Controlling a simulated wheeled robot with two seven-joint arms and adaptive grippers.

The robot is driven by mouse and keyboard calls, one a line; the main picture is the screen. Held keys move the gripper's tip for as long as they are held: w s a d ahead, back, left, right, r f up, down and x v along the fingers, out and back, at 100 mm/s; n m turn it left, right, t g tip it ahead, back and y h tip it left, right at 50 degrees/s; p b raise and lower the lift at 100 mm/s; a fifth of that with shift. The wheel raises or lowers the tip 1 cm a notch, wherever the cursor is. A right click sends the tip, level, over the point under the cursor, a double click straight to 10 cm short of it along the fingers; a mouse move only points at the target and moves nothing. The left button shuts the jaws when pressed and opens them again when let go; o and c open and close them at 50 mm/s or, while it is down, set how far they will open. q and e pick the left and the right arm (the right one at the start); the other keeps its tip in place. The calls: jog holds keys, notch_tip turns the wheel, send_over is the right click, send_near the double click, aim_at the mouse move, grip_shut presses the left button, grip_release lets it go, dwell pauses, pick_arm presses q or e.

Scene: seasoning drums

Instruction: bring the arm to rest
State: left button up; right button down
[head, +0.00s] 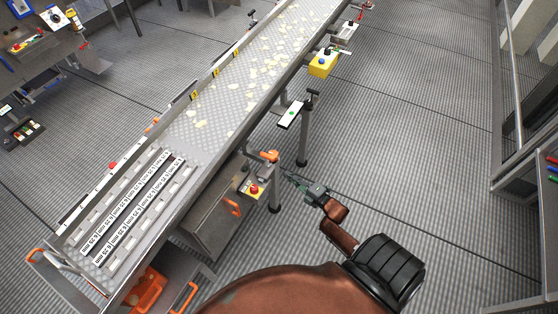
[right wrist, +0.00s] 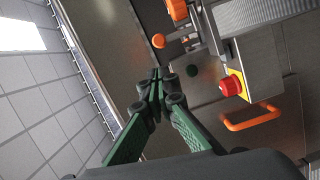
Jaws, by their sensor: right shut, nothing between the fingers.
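My right gripper (head: 288,174) is at the end of my brown and black arm in the head view, beside the conveyor's right side. It is close to the yellow box with a red button (head: 254,190) and an orange knob (head: 270,156); I cannot tell the exact gap. In the right wrist view its green fingers (right wrist: 157,88) meet at their tips, shut with nothing between them. The red button (right wrist: 232,86) shows to the right of the fingers there. My left gripper is not in view.
A long conveyor (head: 172,149) runs diagonally, with scattered pale flakes on its belt. A metal cabinet with orange handles (head: 232,206) stands under its near side. A yellow control box (head: 322,63) is farther along. The grey floor (head: 420,130) to the right is clear.

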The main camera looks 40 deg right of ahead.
jog(key=s+a+f+m+g+h, duration=0.1)
jog(key=s+f+m+g, duration=0.2)
jog(key=s+f, duration=0.45)
jog(key=s+a+f+m+g+h, duration=0.1)
jog(key=s+a+f+m+g, duration=0.2)
jog(key=f, duration=0.8)
jog(key=s+f+m+g, duration=0.2)
jog(key=s+f+m, duration=0.1)
jog(key=s+f, duration=0.5)
jog(key=s+a+f+m+g, duration=0.2)
jog(key=s+a+f+g, duration=0.1)
jog(key=s, duration=0.7)
jog(key=s+a+f+m+g+p, duration=0.1)
jog(key=s+a+f, duration=0.4)
jog(key=s, duration=0.6)
jog(key=s+a+f+m+g, duration=0.4)
jog(key=s+f, duration=0.3)
jog(key=s, duration=0.4)
jog(key=shift+s+a+f+g+p, duration=0.15)
jog(key=shift+s+a+g+p, duration=0.15)
jog(key=shift+g, duration=0.3)
jog(key=shift+d, duration=0.1)
